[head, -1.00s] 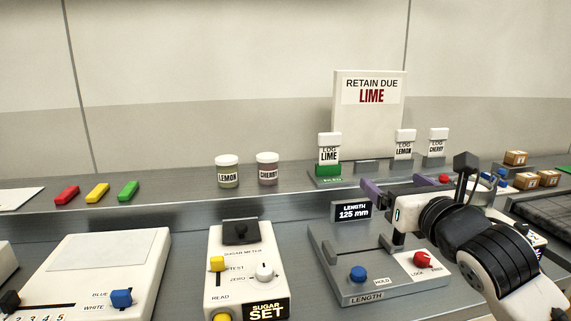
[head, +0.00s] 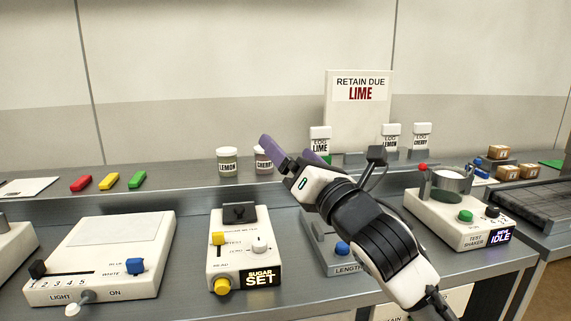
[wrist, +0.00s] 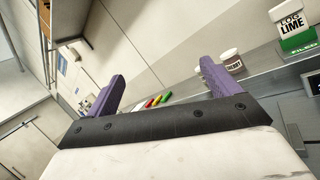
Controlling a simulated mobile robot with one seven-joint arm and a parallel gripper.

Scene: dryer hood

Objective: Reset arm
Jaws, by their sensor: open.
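My gripper (head: 294,153) is open, with its two purple fingers apart and nothing between them in the head view. It is raised in front of the back shelf, near the cherry jar (head: 263,161) and the LOG LIME block (head: 320,140). In the wrist view my gripper (wrist: 160,95) also shows both purple fingers wide apart and empty. My arm crosses in front of the length gauge (head: 345,267) and hides much of it.
The sugar meter (head: 232,262) and light box (head: 110,250) stand on the bench to the left. The test shaker (head: 465,222) stands to the right. The lemon jar (head: 228,163), the retain sign (head: 358,110) and colored bars (head: 109,181) are on the shelf.

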